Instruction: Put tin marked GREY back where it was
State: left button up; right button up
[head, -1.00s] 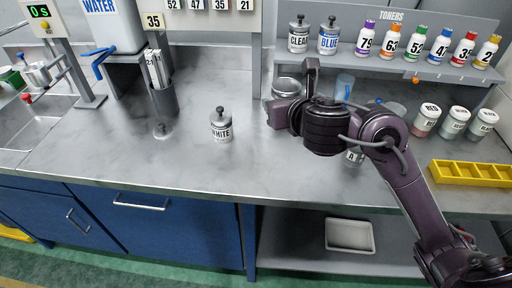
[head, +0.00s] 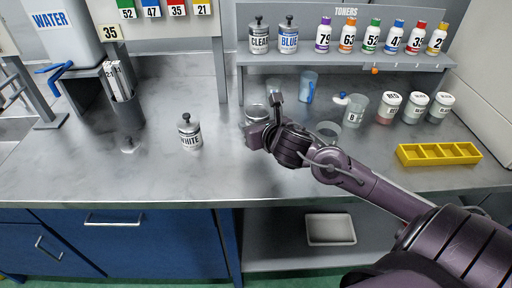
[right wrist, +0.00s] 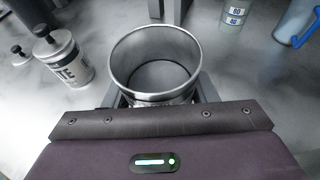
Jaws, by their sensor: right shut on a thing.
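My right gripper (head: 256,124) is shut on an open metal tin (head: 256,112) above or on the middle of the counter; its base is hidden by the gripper. In the right wrist view this tin (right wrist: 155,65) stands between the fingers, lidless, its inside looking empty. No label on it shows. The label GREY is not readable anywhere. The tin marked WHITE (head: 190,132), with a black-knobbed lid, stands to the left. A loose knobbed lid (head: 130,146) lies farther left. Tins marked CLEAR (head: 259,36) and BLUE (head: 288,36) stand on the shelf. My left gripper is not in view.
Numbered toner bottles (head: 371,36) line the shelf right of BLUE, with bare shelf between. A blue-handled jug (head: 308,88), a jar (head: 356,108), labelled pots (head: 413,107) and a yellow tray (head: 440,154) stand at the right. The front left counter is clear.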

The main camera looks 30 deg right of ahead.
jog(key=shift+f, duration=0.8)
notch_tip(320, 180, down, 4)
jog(key=shift+f+b, duration=0.1)
jog(key=shift+b, duration=0.25)
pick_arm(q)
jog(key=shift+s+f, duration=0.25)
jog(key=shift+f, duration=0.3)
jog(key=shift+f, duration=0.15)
pick_arm(e)
jog(key=o, duration=1.1)
jog(key=shift+f, duration=0.1)
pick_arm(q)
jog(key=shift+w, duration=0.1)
